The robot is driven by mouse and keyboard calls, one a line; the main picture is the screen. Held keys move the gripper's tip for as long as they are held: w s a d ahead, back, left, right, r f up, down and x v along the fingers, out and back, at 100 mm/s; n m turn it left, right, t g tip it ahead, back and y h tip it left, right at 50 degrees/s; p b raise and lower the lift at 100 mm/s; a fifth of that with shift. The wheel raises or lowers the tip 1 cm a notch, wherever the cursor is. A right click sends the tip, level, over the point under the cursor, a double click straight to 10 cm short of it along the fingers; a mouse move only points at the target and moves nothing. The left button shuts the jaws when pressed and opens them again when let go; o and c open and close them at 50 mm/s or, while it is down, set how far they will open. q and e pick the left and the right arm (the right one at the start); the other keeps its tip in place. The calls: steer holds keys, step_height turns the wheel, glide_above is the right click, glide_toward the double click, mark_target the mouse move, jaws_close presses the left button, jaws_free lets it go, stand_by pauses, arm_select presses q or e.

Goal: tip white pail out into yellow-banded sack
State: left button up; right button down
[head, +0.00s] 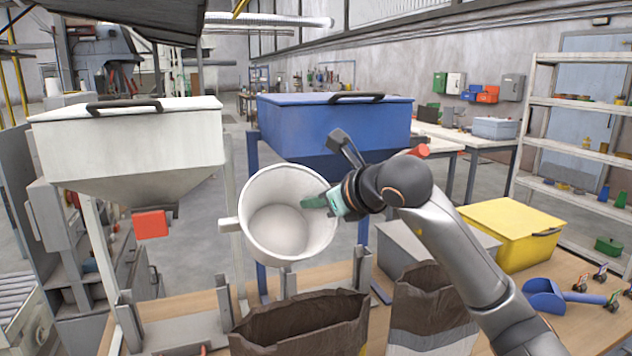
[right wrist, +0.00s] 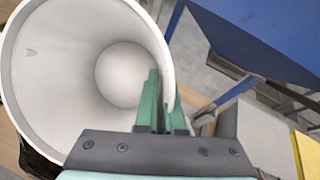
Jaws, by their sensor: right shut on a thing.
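The white pail (head: 259,240) hangs in the air, tilted so that its open mouth faces me. My right gripper (head: 314,201) is shut on the pail's right rim. In the right wrist view the green fingers (right wrist: 158,100) pinch the wall of the pail (right wrist: 50,75). The inside is pale, and I cannot tell whether pellets lie in it. Below the pail, an open brown sack (head: 300,328) stands at the front edge of the picture. A second open brown sack (head: 432,300) with a pale band stands to its right. My left gripper is out of view.
A white hopper (head: 130,140) with a red outlet block (head: 150,224) stands left, a blue hopper (head: 335,125) behind the pail. A yellow bin (head: 510,230) and a blue scoop (head: 550,297) are on the bench at right. Metal uprights stand around the left sack.

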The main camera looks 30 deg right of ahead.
mark_target(298, 210)
steer(key=shift+w+d+r+g+y+p, duration=0.2)
steer(key=shift+w+g+p, duration=0.35)
steer(key=shift+p, duration=1.2)
steer(key=shift+w+r+g+y+p, duration=0.1)
steer(key=shift+w+r+g+p, duration=0.2)
steer(key=shift+g+p, duration=0.95)
steer(key=shift+w+f+m+p, duration=0.3)
steer(key=shift+w+f, duration=0.05)
steer(key=shift+f, duration=0.2)
steer(key=shift+w+d+f+g, duration=0.25)
steer(key=shift+w+f+g, duration=0.4)
steer(key=shift+w+g, duration=0.2)
steer(key=shift+w+d+f+m+g+y, duration=0.15)
steer(key=shift+w+f+m+g+y, duration=0.3)
steer(key=shift+g, duration=0.5)
steer(key=shift+w+f+n, duration=0.1)
steer(key=shift+n, duration=0.15)
